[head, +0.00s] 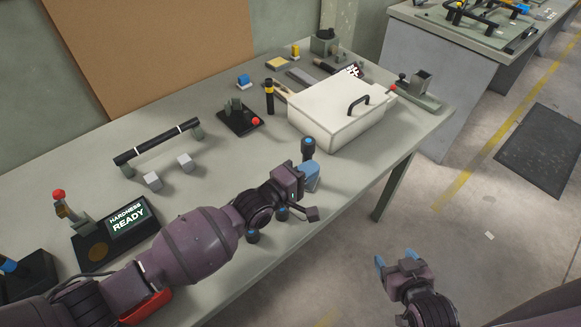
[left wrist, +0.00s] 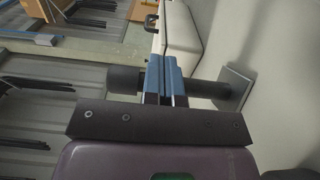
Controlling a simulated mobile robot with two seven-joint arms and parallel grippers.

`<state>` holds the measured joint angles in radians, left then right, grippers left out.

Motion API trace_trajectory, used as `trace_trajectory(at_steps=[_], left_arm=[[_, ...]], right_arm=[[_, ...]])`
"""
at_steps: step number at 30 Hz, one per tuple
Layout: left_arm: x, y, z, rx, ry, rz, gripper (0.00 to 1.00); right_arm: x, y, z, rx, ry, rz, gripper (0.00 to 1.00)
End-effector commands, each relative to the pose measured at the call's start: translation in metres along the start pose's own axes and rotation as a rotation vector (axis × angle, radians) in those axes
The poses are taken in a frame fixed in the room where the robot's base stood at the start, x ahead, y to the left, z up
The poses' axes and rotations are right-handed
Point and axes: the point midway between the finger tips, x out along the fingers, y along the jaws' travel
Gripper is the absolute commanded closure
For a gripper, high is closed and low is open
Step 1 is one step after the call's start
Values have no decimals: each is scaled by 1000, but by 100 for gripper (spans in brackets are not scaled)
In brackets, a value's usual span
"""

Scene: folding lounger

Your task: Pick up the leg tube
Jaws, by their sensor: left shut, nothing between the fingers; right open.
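A long black tube with white bands (head: 157,143), which looks like the leg tube, lies across two grey supports at the table's left back. My left gripper (head: 311,176) is well to the right of it, near the table's front edge, with its blue fingers shut and empty. A dark upright post (head: 308,148) stands just beyond these fingers. In the left wrist view the shut blue fingers (left wrist: 162,77) are in front of a dark cylinder (left wrist: 203,89) with a square plate; contact cannot be told. My right gripper (head: 392,262) is open and empty, off the table's front side above the floor.
A white case (head: 337,112) with a black handle stands beyond my left gripper. Two grey blocks (head: 168,172) lie before the tube. A hardness tester (head: 117,232) stands at the left front. A black fixture with a red knob (head: 240,119) stands mid-table.

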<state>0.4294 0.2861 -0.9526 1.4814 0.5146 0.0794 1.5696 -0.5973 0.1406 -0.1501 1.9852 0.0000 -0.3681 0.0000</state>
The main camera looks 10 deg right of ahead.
Motion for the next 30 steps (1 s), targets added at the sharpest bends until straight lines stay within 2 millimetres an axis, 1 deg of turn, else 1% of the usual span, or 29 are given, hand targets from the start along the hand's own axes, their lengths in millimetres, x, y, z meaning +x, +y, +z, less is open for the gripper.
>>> trace_trajectory(at_steps=[1, 8, 24, 30], left_arm=[[-1, 0, -2, 3, 2, -2, 100], [-1, 0, -2, 2, 1, -1, 100], [-1, 0, -2, 2, 1, -1, 100], [-1, 0, -2, 2, 1, -1, 100]], right_arm=[[-1, 0, 2, 0, -4, 1, 30], [-5, 1, 6, 1, -12, 2, 30], [0, 0, -6, -2, 10, -1, 30], [1, 0, -7, -2, 12, -1, 30]])
